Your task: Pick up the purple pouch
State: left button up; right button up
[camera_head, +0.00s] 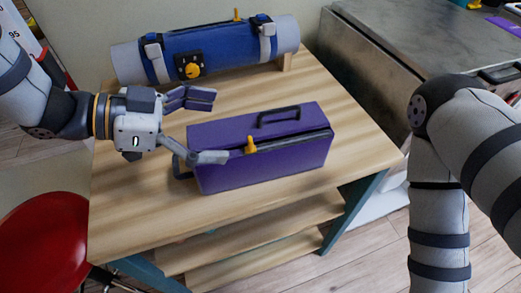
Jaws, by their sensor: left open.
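The purple pouch (270,165) is box-shaped, with a black handle on top, a dark zip line and a yellow pull tab. It lies on the wooden table (130,213) near the middle of the view. My left gripper (220,127) is open at the pouch's left end. One finger is above and behind its left corner; the nearer finger overlaps the pouch's front left in the picture. I cannot tell whether that finger touches it. My right arm shows at the right edge, but its gripper is out of view.
A blue and grey roll (225,53) with straps and a yellow knob lies at the table's back. A grey metal cabinet (400,40) stands at the right. A red stool (45,235) is at the lower left. The table's front left is clear.

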aim_at(248, 131)
pick_arm(q)
jog(key=x, duration=0.5)
jog(key=shift+s+d+f, duration=0.15)
jog(key=shift+d, duration=0.15)
jog(key=c, duration=2)
